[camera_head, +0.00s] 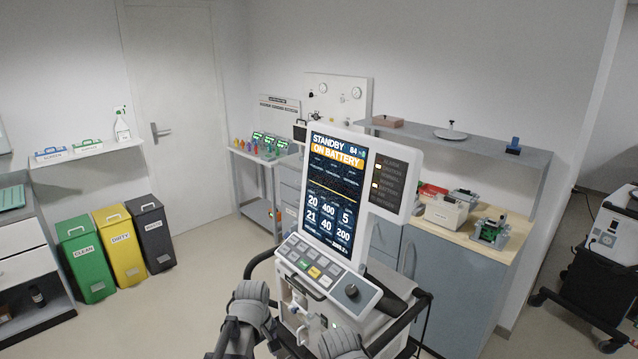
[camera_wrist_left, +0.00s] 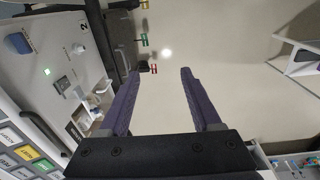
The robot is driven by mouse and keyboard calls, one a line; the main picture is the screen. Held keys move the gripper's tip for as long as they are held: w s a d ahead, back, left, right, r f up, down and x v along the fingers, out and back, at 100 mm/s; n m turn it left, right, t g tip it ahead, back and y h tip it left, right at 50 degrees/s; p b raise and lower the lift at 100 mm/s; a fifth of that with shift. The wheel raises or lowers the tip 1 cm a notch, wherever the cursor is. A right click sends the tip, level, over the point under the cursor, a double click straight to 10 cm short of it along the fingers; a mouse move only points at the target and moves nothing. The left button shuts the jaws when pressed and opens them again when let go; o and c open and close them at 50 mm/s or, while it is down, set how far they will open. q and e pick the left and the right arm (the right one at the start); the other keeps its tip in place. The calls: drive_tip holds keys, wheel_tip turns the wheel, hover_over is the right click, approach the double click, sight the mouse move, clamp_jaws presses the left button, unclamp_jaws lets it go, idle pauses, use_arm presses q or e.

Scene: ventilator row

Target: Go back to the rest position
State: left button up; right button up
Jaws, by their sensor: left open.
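The ventilator (camera_head: 340,195) stands close in front of me in the head view, its screen reading "STANDBY" and "ON BATTERY". In the head view, grey parts of my arms show at the bottom edge in front of the ventilator. I cannot make out the fingers there, and my right gripper is not visible.
A dark rail (camera_head: 427,310) runs around the ventilator. Behind it is a counter (camera_head: 515,236) with devices. Green (camera_head: 85,258), yellow (camera_head: 122,245) and dark grey (camera_head: 150,231) bins stand at the left. Another machine (camera_head: 606,240) stands at the far right. Floor at the left front is clear.

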use_arm(q)
drive_tip(key=s+a+m, duration=0.3)
drive_tip(key=s+m, duration=0.6)
drive_tip(key=s+d+m, duration=0.1)
drive_tip(key=s+d, duration=0.1)
drive_tip(key=d, duration=0.3)
drive_tip(key=s+d+m+g+y, duration=0.1)
drive_tip(key=s+d+m, duration=0.1)
drive_tip(key=d, duration=0.4)
drive_tip(key=shift+s, duration=0.8)
drive_tip(key=shift+d, duration=0.15)
